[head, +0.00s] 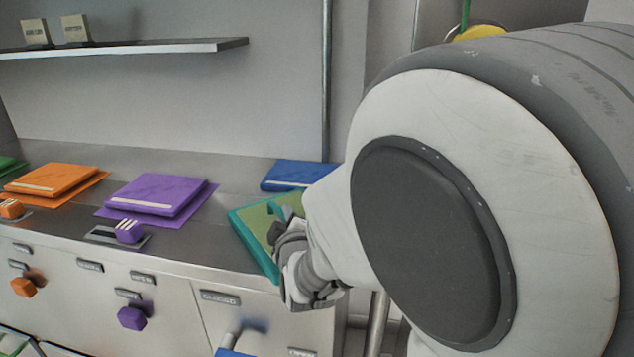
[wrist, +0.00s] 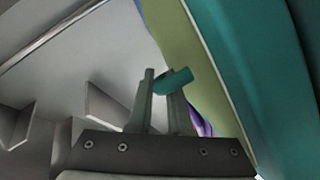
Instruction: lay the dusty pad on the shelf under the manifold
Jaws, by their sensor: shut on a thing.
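A teal pad with an olive-green face (head: 250,238) is tilted at the counter's front edge in the head view, partly hidden by my gripper (head: 284,228). The pad's teal side (wrist: 245,70) and olive face fill the right of the wrist view. My gripper (wrist: 168,82) is shut on a small teal tab of the pad. Whether the olive face is dust I cannot tell. A wall shelf (head: 130,48) runs along the upper left, with two small tan blocks (head: 55,32) on it. I cannot make out a manifold.
The steel counter (head: 190,235) holds orange (head: 55,178), purple (head: 158,193) and blue (head: 298,174) pads, with coloured knobs at its front. A vertical pipe (head: 326,80) stands on the wall. My arm hides the right side; a yellow round part (head: 478,32) shows above it.

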